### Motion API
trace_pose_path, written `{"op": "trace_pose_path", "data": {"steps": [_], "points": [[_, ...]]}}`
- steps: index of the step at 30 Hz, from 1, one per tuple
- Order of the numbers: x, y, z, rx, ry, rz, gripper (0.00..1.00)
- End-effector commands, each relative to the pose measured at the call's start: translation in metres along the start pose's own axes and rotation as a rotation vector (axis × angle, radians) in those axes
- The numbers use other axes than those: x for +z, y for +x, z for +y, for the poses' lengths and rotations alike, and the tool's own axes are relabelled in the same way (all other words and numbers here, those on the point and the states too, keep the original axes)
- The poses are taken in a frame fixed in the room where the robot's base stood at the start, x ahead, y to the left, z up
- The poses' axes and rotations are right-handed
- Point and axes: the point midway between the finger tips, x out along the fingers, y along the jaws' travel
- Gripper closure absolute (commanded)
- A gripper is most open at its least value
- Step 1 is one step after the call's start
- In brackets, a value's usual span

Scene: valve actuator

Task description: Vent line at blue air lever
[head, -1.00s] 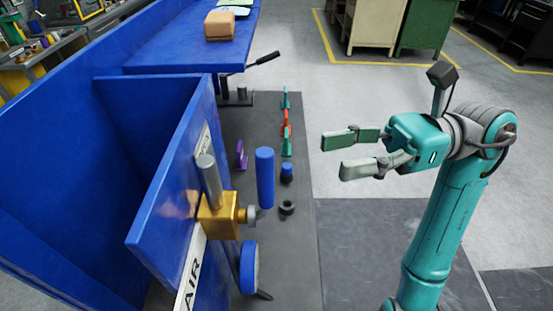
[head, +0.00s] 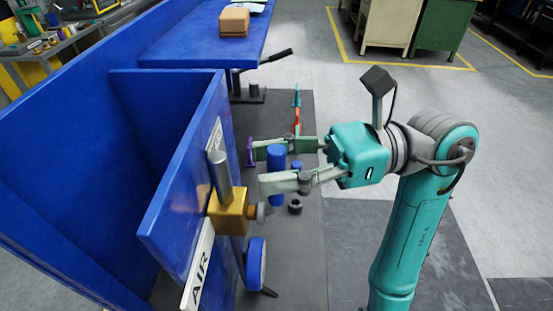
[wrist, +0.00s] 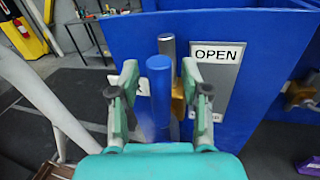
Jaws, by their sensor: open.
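The blue lever (head: 276,168) is an upright blue cylinder in front of the blue panel. It also shows in the wrist view (wrist: 159,92), between the fingers. My gripper (head: 257,168) is open, one finger on each side of the blue lever. In the wrist view my gripper (wrist: 160,70) shows gaps on both sides, so I see no grip. The brass valve body (head: 229,212) with an upright grey rod (head: 220,175) sits on the panel just beyond. A white AIR label (head: 199,270) is below it. The lever's lower joint is partly hidden.
An OPEN sign (wrist: 219,53) is on the blue panel (head: 183,190), right of the lever in the wrist view. A blue round wheel (head: 256,262) is below the valve. A dark ring (head: 295,207) lies on the grey mat.

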Motion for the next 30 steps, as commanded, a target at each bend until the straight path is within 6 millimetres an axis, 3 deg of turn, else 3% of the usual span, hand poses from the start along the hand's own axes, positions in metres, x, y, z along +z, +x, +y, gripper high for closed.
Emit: {"op": "trace_pose_path", "data": {"steps": [6, 12, 23, 30], "points": [[0.000, 0.000, 0.000, 0.000, 0.000, 0.000, 0.55], [0.000, 0.000, 0.000, 0.000, 0.000, 0.000, 1.00], [0.000, -0.001, -0.002, 0.000, 0.014, -0.004, 1.00], [-0.001, -0.003, -0.011, 0.002, 0.110, -0.029, 1.00]]}}
